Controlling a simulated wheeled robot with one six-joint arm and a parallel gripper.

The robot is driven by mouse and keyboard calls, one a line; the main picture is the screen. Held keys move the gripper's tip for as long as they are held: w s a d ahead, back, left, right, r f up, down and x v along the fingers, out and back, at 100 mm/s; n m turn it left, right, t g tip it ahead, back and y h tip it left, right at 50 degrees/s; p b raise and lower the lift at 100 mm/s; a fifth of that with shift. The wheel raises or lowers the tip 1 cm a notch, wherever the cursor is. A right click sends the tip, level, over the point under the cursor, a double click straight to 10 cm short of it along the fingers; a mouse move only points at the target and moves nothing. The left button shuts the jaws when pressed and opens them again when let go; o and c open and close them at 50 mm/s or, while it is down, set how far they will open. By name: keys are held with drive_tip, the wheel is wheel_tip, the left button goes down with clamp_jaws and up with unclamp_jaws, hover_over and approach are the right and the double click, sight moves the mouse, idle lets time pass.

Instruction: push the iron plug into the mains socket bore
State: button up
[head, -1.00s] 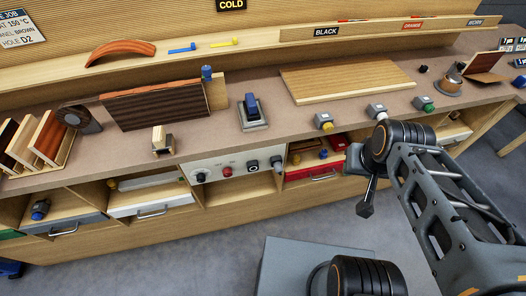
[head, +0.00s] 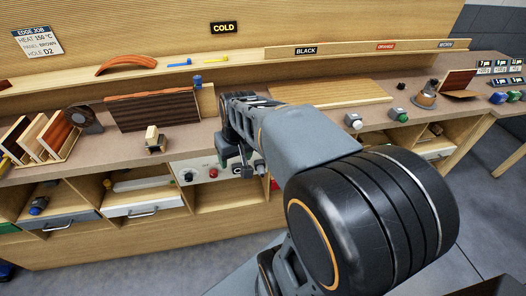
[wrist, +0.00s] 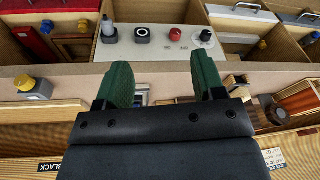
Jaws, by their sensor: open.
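The white control panel (wrist: 160,50) shows in the wrist view beyond my fingertips. At its left end is a small black piece (wrist: 108,28) that looks like the iron plug; it stands at the panel, and how it is seated I cannot tell. Beside it is a square dark socket with a round bore (wrist: 142,33), which looks like the mains socket and appears empty. My gripper (wrist: 164,75) is open, its green-padded fingers apart with nothing between them, short of the panel. In the head view my gripper (head: 234,158) hangs in front of the bench edge, partly covering the panel.
A red button (wrist: 176,35) and a black knob (wrist: 206,35) share the panel. Open cubbies and drawers (head: 143,205) flank it. On the bench, a small wooden block piece (head: 155,140) and a dark veneered panel (head: 155,108) stand left of my arm. My arm hides the iron's place.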

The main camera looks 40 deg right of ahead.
drive_tip(key=w+d+f+m+g+y+b, duration=0.1)
drive_tip(key=w+d+f+m, duration=0.15)
drive_tip(key=d+f, duration=0.4)
drive_tip(key=y+b, duration=0.1)
drive_tip(key=b, duration=0.1)
approach(263, 172)
drive_tip(key=shift+m, duration=0.45)
drive_tip(key=x, duration=0.8)
drive_tip(key=shift+w+f, duration=0.15)
drive_tip(key=shift+f, duration=0.15)
drive_tip(key=shift+x, duration=0.85)
drive_tip(key=c, duration=1.1)
drive_tip(key=shift+s+a+b, duration=0.2)
drive_tip(key=shift+s+a, duration=0.2)
drive_tip(key=shift+s, duration=0.45)
drive_tip(key=shift+s+a+b, duration=0.2)
drive_tip(key=shift+s+a, duration=0.2)
drive_tip(key=shift+s, duration=0.45)
